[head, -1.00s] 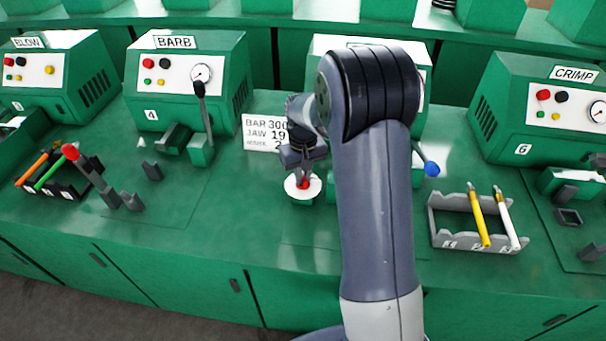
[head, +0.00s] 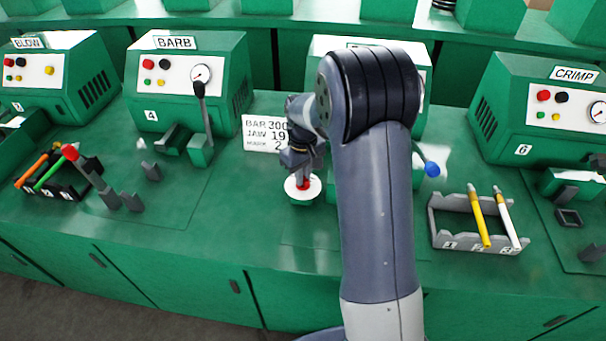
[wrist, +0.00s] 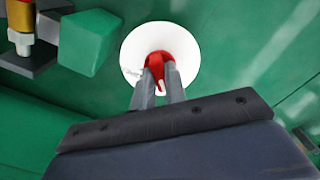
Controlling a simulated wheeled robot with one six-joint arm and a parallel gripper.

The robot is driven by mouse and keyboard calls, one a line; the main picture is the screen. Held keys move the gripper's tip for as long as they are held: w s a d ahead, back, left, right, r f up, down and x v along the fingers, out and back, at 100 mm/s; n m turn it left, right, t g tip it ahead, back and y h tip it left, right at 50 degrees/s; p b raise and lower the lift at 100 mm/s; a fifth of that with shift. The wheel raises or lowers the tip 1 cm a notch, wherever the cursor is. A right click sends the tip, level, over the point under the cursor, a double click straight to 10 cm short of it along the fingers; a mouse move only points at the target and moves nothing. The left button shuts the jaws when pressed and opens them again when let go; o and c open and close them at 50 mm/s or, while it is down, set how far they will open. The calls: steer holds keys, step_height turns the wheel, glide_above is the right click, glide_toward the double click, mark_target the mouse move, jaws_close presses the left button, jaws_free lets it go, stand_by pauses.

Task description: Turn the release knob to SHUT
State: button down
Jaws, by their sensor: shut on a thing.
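The release knob is red and sits on a white round dial. In the wrist view the red knob (wrist: 159,62) is at the centre of the white dial (wrist: 185,40), with a white pointer tip toward the bottom. My gripper (wrist: 158,80) is shut on the knob from above, one grey finger on each side. In the head view my gripper (head: 303,172) reaches down over the dial (head: 303,194), and only a little red of the knob shows. The dial's lettering is mostly hidden or too small to read.
A sign (head: 265,133) reads BAR 300, JAW 19. A blue-tipped lever (head: 432,169) is right of my arm. A grey rack (head: 480,236) holds yellow and white tools.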

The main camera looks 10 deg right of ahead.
steer(key=c, duration=1.4)
jaws_free()
steer(key=shift+c, duration=0.2)
steer(key=shift+r, duration=0.1)
step_height(320, 180, up, 11)
steer(key=shift+f, duration=0.2)
step_height(320, 180, down, 11)
steer(key=shift+r, duration=0.1)
